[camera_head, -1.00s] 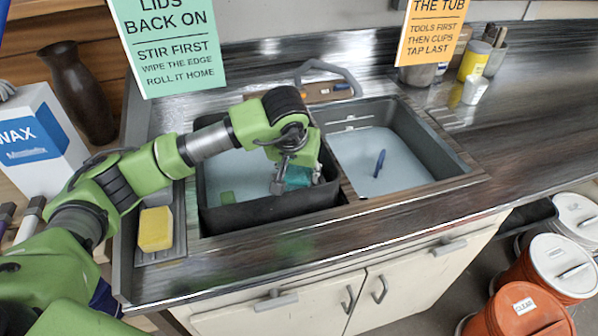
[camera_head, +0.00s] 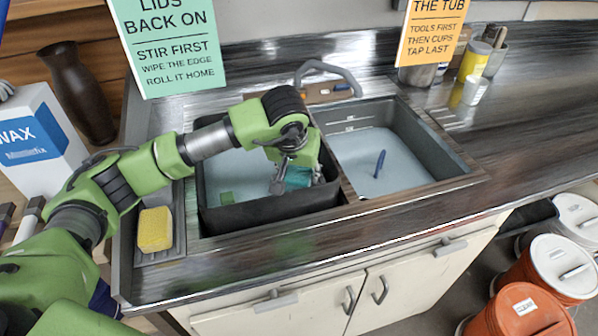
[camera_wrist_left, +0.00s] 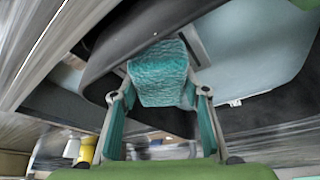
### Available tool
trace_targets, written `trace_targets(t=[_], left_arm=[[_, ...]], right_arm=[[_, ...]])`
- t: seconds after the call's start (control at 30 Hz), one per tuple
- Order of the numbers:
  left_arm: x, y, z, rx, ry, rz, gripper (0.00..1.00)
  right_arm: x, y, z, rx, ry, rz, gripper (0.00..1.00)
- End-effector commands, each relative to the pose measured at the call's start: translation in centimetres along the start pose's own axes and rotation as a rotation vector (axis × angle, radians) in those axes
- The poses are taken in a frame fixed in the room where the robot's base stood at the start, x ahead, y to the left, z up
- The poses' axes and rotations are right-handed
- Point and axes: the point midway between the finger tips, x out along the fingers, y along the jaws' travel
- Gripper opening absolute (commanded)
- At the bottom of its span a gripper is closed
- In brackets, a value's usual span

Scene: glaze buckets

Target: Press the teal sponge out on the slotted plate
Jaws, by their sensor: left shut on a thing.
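The teal sponge (camera_head: 297,178) is between the fingers of my left gripper (camera_head: 290,182), inside the black tub at the left basin. In the left wrist view the teal sponge (camera_wrist_left: 158,75) fills the space between the fingertips of my left gripper (camera_wrist_left: 158,94), which is shut on it. The sponge's lower side is hidden in the head view. A grey ribbed plate (camera_head: 172,252), which looks like the slotted plate, lies left of the tub, well away from the gripper. A yellow sponge (camera_head: 155,229) rests on it. My right gripper is not in view.
The right basin (camera_head: 440,165) holds water and a blue tool (camera_head: 379,163). A faucet (camera_head: 335,70) stands behind. The counter at the right is mostly clear.

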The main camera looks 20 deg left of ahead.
Motion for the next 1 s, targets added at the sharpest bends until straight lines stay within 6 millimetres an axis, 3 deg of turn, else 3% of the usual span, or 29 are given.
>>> trace_targets(t=[0.73, 1.0], left_arm=[[-5.5, 0.0, -2.3, 0.001, 0.000, -0.001, 0.25], [-6.5, 0.0, -2.7, 0.000, -0.001, -0.001, 0.25]], right_arm=[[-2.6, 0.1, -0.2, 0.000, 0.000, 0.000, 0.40], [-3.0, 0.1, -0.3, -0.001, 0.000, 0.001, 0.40]])
